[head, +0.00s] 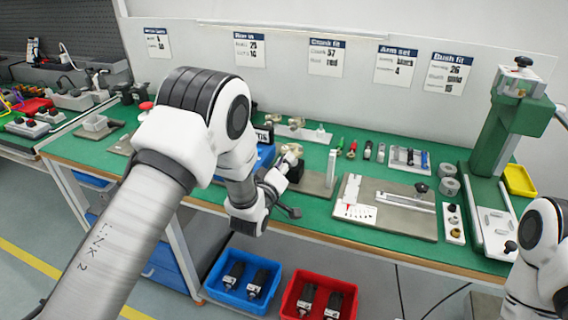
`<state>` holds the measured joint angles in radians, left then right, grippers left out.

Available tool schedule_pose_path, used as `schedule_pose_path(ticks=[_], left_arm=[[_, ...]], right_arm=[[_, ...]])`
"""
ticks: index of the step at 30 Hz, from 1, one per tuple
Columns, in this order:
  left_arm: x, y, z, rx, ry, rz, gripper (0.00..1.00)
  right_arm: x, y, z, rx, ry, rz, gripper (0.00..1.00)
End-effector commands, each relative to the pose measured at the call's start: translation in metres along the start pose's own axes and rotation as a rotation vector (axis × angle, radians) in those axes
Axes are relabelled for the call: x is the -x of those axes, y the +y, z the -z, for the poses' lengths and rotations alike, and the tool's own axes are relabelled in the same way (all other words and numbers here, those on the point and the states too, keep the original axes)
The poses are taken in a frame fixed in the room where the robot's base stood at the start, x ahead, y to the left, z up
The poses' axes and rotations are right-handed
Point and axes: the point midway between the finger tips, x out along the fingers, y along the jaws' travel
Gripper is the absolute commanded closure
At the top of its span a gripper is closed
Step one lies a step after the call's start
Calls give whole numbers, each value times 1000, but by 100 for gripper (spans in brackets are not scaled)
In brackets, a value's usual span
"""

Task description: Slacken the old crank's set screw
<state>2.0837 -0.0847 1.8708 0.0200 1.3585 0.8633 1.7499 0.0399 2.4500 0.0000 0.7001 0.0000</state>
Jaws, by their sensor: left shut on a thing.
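My left arm comes in from the left, and its gripper (276,182) is at the front of the green bench. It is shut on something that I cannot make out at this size. Just beyond it stands a dark block (296,172) with a pale, brass-coloured part (291,153) on top, close to the fingers. I cannot tell whether the fingers touch it. I cannot pick out the old crank or its set screw for sure. My right arm (540,240) shows at the right edge, but its gripper is out of view.
A metal fixture plate (408,221) with a slide lies right of the gripper. A green press (502,130) stands at the right, beside a yellow bin (519,180). Small tools lie along the back. A blue bin (263,307) and red bin (350,312) sit below the bench.

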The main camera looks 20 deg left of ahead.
Motion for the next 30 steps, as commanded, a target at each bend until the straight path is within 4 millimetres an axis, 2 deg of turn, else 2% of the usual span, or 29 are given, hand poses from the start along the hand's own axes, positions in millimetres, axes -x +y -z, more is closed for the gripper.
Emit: schedule_pose_path(ticks=[2, 3, 4, 13, 17, 20, 27, 30], left_arm=[[0, 0, 0, -1, 0, 0, 100], [0, 0, 0, -1, 0, 0, 65], [0, 0, 0, -1, 0, 0, 54], [0, 0, 0, -2, 0, 0, 52], [10, 0, -1, -2, -2, 2, 52], [30, -1, -1, -2, -2, 2, 52], [91, -1, -1, -2, -3, 3, 52], [109, -1, -1, -2, -3, 2, 52]], right_arm=[[0, 0, 0, 0, 0, 0, 60], [0, 0, 0, 0, 0, 0, 60], [0, 0, 0, 0, 0, 0, 60], [0, 0, 0, 0, 0, 0, 60], [0, 0, 0, 0, 0, 0, 60], [0, 0, 0, 0, 0, 0, 60], [0, 0, 0, 0, 0, 0, 60], [0, 0, 0, 0, 0, 0, 60]])
